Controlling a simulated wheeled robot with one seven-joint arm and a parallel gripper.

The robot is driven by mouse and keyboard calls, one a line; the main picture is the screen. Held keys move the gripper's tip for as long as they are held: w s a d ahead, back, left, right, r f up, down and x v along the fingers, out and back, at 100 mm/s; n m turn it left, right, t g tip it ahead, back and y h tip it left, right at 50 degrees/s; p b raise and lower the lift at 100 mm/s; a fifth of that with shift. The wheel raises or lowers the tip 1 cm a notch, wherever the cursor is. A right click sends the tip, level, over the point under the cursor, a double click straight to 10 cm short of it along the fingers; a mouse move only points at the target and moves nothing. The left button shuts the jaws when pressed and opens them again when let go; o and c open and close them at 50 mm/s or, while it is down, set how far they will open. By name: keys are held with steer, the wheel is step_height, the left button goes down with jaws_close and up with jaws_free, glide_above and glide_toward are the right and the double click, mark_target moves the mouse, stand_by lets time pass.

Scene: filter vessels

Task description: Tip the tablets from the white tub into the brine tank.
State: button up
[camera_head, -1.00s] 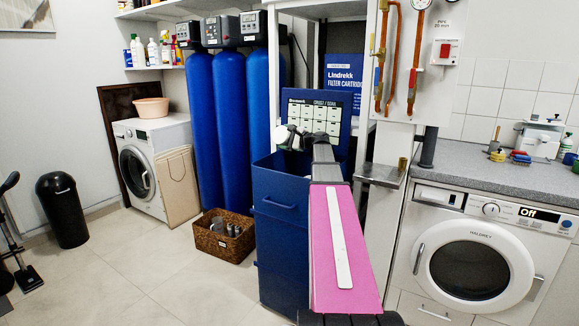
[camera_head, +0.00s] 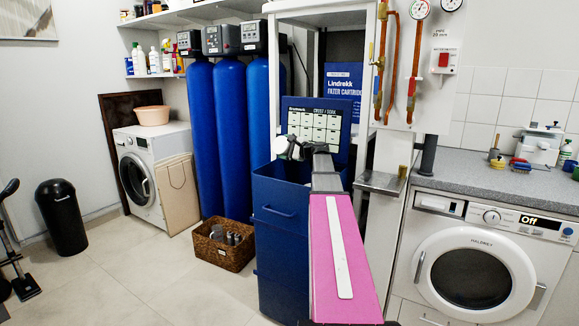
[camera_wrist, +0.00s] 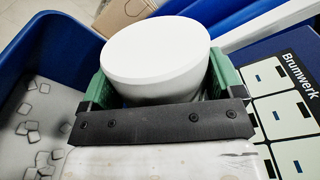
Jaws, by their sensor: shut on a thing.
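The blue brine tank (camera_head: 281,235) stands in the middle of the head view with its labelled lid raised at the back. My gripper (camera_head: 291,148) is over its open top. In the wrist view my gripper (camera_wrist: 162,90) has its green fingers on both sides of the white tub (camera_wrist: 155,50), shut on it. A smooth, round white end of the tub faces the camera; its opening does not show. The tank's blue wall (camera_wrist: 28,55) is at the left. Several small square tablets (camera_wrist: 42,85) lie inside on a pale surface. The tub is small in the head view, partly hidden by the gripper.
Blue filter vessels (camera_head: 231,135) stand behind the tank to the left. A wicker basket (camera_head: 222,250) sits on the floor beside it. A white post and small metal shelf (camera_head: 381,183) are close on the right, before a washing machine (camera_head: 470,265).

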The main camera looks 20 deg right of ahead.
steer(key=p, duration=0.3)
steer(key=n, duration=0.1)
steer(key=a+f+n, duration=0.1)
steer(key=n, duration=0.1)
steer(key=shift+s+a, duration=0.25)
steer(key=shift+s, duration=0.15)
steer(key=shift+s+a+f+n+b, duration=0.15)
steer(key=shift+a+f+n+b, duration=0.15)
steer(key=shift+n, duration=0.45)
steer(key=shift+s+a+f+n+b, duration=0.15)
steer(key=shift+f+n, duration=0.15)
steer(key=shift+n, duration=0.4)
steer(key=shift+s+a+f+n+b, duration=0.1)
steer(key=shift+a+f+n+b, duration=0.2)
steer(key=shift+n, duration=0.45)
steer(key=s+a+r+n+h+b, duration=0.1)
steer(key=a+r+n+b, duration=0.1)
steer(key=n, duration=0.5)
steer(key=s+a+r+n+b, duration=0.1)
steer(key=s+a+n+b, duration=0.1)
steer(key=n, duration=0.6)
steer(key=shift+a+r+t+h, duration=0.35)
steer(key=shift+a+t+h, duration=0.05)
steer(key=shift+a, duration=0.45)
